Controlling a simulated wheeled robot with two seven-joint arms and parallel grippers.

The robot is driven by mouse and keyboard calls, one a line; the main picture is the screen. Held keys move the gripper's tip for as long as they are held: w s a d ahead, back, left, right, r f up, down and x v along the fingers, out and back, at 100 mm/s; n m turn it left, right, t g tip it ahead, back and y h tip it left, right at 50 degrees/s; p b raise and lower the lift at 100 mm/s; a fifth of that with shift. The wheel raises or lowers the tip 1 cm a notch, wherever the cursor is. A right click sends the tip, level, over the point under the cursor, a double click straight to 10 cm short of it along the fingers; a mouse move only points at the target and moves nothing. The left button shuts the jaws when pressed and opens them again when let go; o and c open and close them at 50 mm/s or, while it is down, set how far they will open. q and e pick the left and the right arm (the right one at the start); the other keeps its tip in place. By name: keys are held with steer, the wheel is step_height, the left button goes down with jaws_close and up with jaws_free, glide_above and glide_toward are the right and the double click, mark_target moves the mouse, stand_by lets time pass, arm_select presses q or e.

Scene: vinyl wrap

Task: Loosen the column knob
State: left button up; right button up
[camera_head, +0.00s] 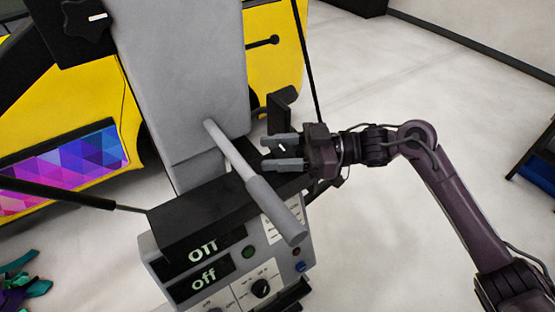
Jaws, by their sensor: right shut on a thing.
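My right gripper (272,153) comes in from the right and points left, beside the grey column (185,75) and above the black top of the control box. Its two grey fingers are a little apart, shut on a small dark knob (282,147) with a pale mark. The fingers hide most of this column knob. My left gripper is not in view.
A grey handle bar (272,208) slants in front of the column, close to my right gripper. The control box (225,280) has off displays and a dial. A yellow car (75,110) stands behind. Pale floor (445,95) is open at the right.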

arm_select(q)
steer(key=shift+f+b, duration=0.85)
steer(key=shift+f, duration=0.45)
arm_select(e)
steer(key=shift+s+f+n+g+h, duration=0.1)
steer(key=shift+n+g+h, duration=0.2)
steer(key=shift+n+g, duration=0.75)
steer(key=shift+m+g, duration=0.25)
steer(key=o, duration=1)
steer(key=shift+a, duration=0.2)
steer(key=shift+d, duration=0.1)
steer(key=b+v, duration=0.2)
steer(key=v, duration=0.4)
steer(key=shift+d+f+b, duration=0.1)
steer(key=shift+d+b, duration=0.2)
steer(key=shift+d, duration=0.05)
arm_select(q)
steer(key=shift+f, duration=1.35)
arm_select(e)
steer(key=shift+w+d, duration=0.2)
steer(key=shift+d, duration=0.3)
